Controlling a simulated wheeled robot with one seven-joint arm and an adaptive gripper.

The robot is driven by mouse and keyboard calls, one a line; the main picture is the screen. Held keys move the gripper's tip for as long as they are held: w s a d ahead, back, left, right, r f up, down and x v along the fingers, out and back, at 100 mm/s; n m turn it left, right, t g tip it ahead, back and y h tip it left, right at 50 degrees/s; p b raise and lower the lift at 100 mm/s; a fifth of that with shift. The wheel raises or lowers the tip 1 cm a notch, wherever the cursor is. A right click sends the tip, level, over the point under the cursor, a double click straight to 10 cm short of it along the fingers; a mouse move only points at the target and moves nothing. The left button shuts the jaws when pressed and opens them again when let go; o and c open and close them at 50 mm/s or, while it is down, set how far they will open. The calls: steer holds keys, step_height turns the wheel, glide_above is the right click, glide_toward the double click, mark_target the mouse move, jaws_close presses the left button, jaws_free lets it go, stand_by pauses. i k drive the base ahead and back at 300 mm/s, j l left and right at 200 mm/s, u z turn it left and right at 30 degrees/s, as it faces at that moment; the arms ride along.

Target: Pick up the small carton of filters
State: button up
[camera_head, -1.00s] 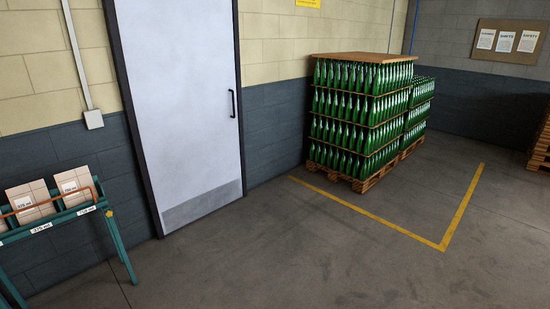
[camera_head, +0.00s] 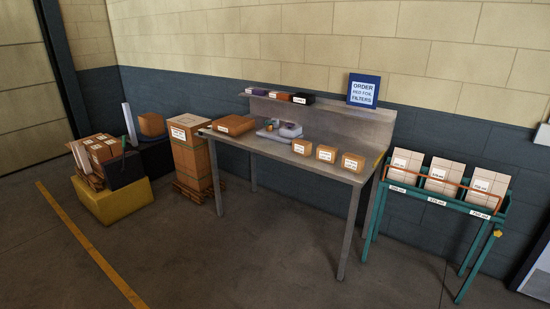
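Three small brown cartons with white labels stand in a row on the front right of a grey metal table: a left one (camera_head: 302,146), a middle one (camera_head: 326,153) and a right one (camera_head: 353,162). Their labels are too small to read, so I cannot tell which holds filters. A blue-edged sign (camera_head: 364,90) above the table reads "ORDER RED FOIL FILTERS". My gripper is not in view.
The metal table (camera_head: 275,149) also holds a larger flat brown box (camera_head: 229,125) and a grey device (camera_head: 280,131). Small boxes sit on its back shelf (camera_head: 330,105). A green rack (camera_head: 450,205) stands right; stacked cartons (camera_head: 190,150) stand left. The front floor is clear.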

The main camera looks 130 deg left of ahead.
mark_target(355, 163)
steer(key=u, duration=3.55)
steer(key=i+j+u, duration=0.15)
steer(key=i+u, duration=0.3)
steer(key=i, duration=0.45)
steer(key=i+l+u, duration=0.2)
steer(key=i+u, duration=0.25)
steer(key=i, duration=0.45)
steer(key=i+z, duration=0.2)
steer(key=i, duration=0.2)
steer(key=i+j+z, duration=0.15)
steer(key=i, duration=0.2)
steer(key=i+j+z, duration=0.2)
steer(key=i, duration=0.2)
steer(key=i+j+z, duration=0.1)
steer(key=z, duration=0.3)
steer(key=i+j+z, duration=0.15)
steer(key=z, duration=0.3)
steer(key=i+j+z, duration=0.25)
steer(key=z, duration=0.15)
steer(key=i+j+z, duration=0.1)
steer(key=j+z, duration=0.15)
steer(key=z, duration=0.2)
steer(key=j+z, duration=0.4)
steer(key=i+j+z, duration=0.1)
steer(key=j+z, duration=0.9)
steer(key=i+j, duration=0.05)
steer(key=j, duration=0.05)
